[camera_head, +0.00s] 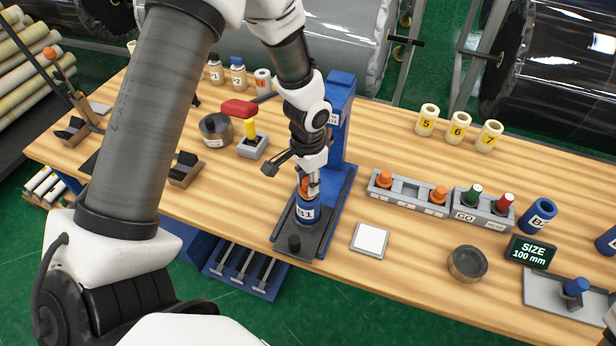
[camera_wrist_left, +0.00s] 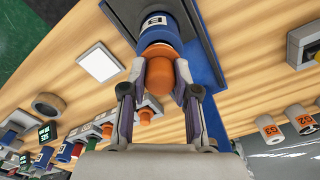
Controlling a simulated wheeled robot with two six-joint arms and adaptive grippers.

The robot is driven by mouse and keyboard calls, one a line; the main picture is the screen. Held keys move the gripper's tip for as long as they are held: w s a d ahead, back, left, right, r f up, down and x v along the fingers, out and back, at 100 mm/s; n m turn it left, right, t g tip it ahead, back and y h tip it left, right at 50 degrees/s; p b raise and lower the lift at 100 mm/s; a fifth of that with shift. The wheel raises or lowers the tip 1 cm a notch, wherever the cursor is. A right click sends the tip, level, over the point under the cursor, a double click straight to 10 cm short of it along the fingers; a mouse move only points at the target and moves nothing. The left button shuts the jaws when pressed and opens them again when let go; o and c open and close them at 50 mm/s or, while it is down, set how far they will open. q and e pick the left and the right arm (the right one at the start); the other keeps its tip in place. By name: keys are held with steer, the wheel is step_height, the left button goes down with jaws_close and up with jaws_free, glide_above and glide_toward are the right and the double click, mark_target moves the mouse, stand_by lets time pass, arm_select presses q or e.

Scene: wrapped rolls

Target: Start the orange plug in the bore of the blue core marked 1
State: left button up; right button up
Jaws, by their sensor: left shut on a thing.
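The blue core marked B1 (camera_head: 306,212) stands upright in the dark fixture (camera_head: 322,232) with a blue column behind it. My left gripper (camera_head: 309,185) is above the core, pointing down, shut on an orange plug (camera_head: 303,187). In the left wrist view, the fingertips (camera_wrist_left: 160,76) grip both sides of the plug (camera_wrist_left: 158,55). The plug's wide end is at the mouth of the core (camera_wrist_left: 158,28) and looks roughly in line with it. The plug hides the bore, so I cannot tell whether its tip is inside. My right gripper is not in view.
A grey rack (camera_head: 408,196) with two orange plugs is right of the fixture, beside a GO box (camera_head: 482,210) with green and red knobs. A white pad (camera_head: 370,240) lies in front. Another blue core (camera_head: 537,214) stands right.

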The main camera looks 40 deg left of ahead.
arm_select(q)
steer(key=shift+f+b, duration=0.45)
steer(key=shift+f, duration=0.3)
stand_by(0.4)
steer(key=o, duration=1.1)
steer(key=shift+r, duration=0.1)
step_height(320, 180, up, 12)
